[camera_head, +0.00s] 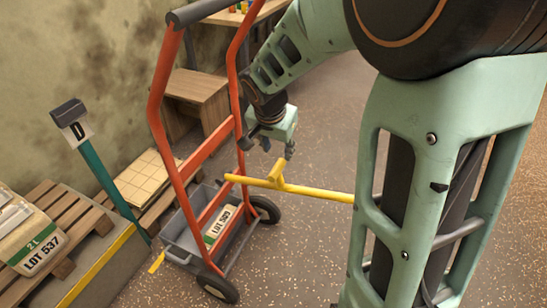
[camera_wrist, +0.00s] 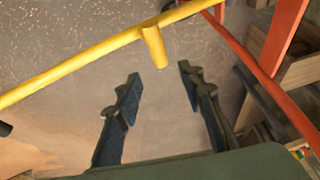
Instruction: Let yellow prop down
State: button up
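The yellow prop (camera_head: 315,192) is a long bar that runs from the red hand truck (camera_head: 186,150) rightward, nearly level, until my arm hides its far end. A short yellow stub (camera_head: 278,171) sticks up from it. My gripper (camera_head: 268,150) is just above the stub and apart from it. In the wrist view the prop (camera_wrist: 85,68) crosses the upper left, and its stub (camera_wrist: 154,48) points toward the gap between my fingers (camera_wrist: 160,80). The fingers are spread, with nothing between them.
The hand truck carries a grey bin (camera_head: 190,237) with a labelled lot inside. A wooden box (camera_head: 195,100) stands behind it. A teal post (camera_head: 108,180) marked D and a pallet (camera_head: 70,208) are at left. Speckled floor (camera_head: 325,120) is open behind the prop.

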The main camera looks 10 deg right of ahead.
aim_at(279, 164)
jog(key=shift+f, duration=0.8)
jog(key=b+x, duration=0.3)
jog(key=x, duration=0.6)
jog(key=shift+w+d+f, duration=0.1)
jog(key=shift+w+f, duration=0.1)
jog(key=shift+f, duration=0.1)
jog(key=shift+c, duration=0.7)
grip_shut()
